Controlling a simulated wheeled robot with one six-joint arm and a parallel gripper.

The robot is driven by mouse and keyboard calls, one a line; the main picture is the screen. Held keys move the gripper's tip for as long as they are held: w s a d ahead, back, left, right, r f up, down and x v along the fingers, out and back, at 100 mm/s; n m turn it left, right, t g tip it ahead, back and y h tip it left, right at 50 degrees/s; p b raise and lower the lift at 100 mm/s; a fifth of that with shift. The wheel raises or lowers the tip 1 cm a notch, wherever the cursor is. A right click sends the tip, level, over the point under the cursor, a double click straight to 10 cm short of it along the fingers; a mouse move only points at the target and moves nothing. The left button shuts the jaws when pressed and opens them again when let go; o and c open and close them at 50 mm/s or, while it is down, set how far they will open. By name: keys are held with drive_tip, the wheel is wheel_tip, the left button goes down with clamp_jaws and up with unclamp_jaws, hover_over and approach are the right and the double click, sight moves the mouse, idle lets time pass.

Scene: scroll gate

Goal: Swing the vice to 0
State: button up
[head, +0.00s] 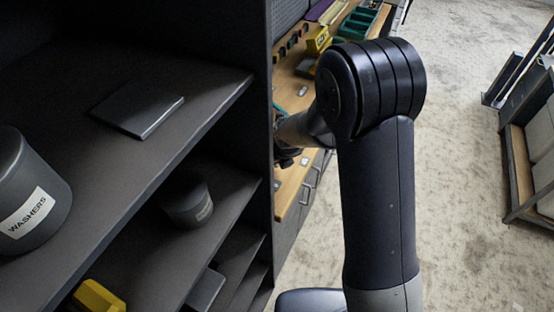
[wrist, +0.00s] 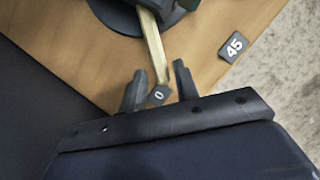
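In the wrist view the vice's round dark base (wrist: 112,14) is at the top, cut off by the frame edge. A pale brass-coloured bar (wrist: 154,45) runs from it toward my gripper (wrist: 159,68). The bar's end lies between my two fingertips, close to a small dark tile marked 0 (wrist: 159,95). My gripper is open, with a gap visible on each side of the bar; I cannot tell the height between them. A second tile marked 45 (wrist: 234,46) lies to the right. In the head view my arm hides most of the vice area.
The wooden bench (head: 290,99) carries yellow and green items (head: 318,39) at its far end. A dark shelf unit (head: 175,85) with a washers tin (head: 28,195) stands close on the left. Another rack (head: 520,150) stands at the right. Carpeted floor between is clear.

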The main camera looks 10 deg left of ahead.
drive_tip(key=shift+o, duration=0.6)
drive_tip(key=shift+r, duration=0.2)
drive_tip(key=b+v, duration=0.2)
drive_tip(key=v, duration=0.8)
drive_tip(key=shift+r, duration=0.2)
drive_tip(key=shift+s+d, duration=0.1)
drive_tip(key=shift+s, duration=0.05)
drive_tip(key=shift+c, duration=0.2)
